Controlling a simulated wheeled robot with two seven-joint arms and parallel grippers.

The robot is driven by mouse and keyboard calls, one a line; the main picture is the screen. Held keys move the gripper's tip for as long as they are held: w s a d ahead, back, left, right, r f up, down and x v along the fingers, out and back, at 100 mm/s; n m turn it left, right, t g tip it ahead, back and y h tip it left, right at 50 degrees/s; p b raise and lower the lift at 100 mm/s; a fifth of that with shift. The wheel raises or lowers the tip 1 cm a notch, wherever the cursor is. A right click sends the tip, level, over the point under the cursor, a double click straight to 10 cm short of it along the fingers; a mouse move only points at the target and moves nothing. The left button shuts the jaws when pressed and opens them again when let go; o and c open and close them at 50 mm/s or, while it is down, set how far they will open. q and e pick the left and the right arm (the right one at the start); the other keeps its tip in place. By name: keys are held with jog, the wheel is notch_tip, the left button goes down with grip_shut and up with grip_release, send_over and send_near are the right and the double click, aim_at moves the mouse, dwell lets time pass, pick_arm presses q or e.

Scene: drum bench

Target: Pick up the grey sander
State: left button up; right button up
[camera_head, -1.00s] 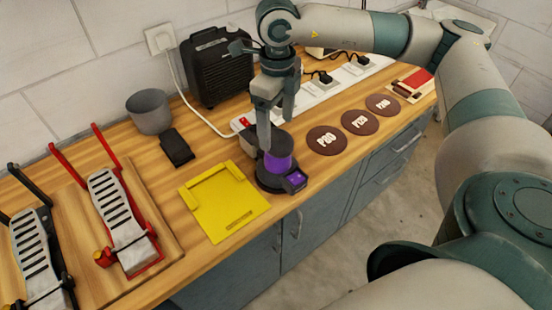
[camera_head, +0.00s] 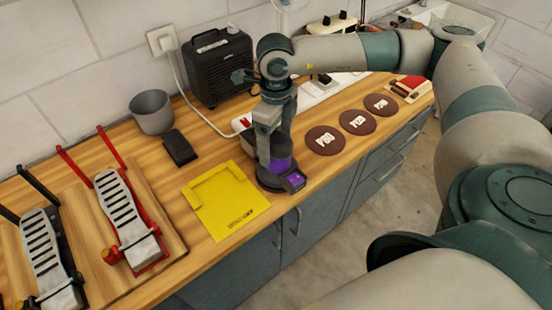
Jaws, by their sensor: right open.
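The sander (camera_head: 280,165) stands upright near the front edge of the wooden bench. It has a dark grey round base, a purple band and a small purple panel at its front right. My right gripper (camera_head: 270,152) points down at the sander from above. Its jaws are open, with one finger in front of the sander's upper left side. The gripper hides the sander's top, and I cannot tell whether the fingers touch it. My left gripper is not in view.
A yellow tray (camera_head: 226,208) lies just left of the sander. Brown discs (camera_head: 323,140) lie to its right. Behind are a black box with a handle (camera_head: 219,70), a grey cup (camera_head: 151,111) and a white power strip (camera_head: 318,92). Red-handled clamp (camera_head: 122,215) is left.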

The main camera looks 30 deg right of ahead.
jog(key=c, duration=1.2)
jog(key=shift+w+r, duration=0.1)
jog(key=shift+c, duration=0.6)
jog(key=shift+r, duration=0.1)
jog(key=shift+r+b, duration=0.65)
jog(key=shift+r, duration=0.1)
jog(key=shift+s+d+r+b, duration=0.15)
jog(key=shift+r+b, duration=0.2)
jog(key=shift+r, duration=0.3)
jog(key=shift+s+d+r+b, duration=0.15)
jog(key=shift+r+b, duration=0.2)
jog(key=shift+r, duration=0.25)
jog(key=s+d+r+b, duration=0.4)
jog(key=s+d+r, duration=0.2)
jog(key=s, duration=0.3)
jog(key=shift+r, duration=0.35)
jog(key=shift+s, duration=0.1)
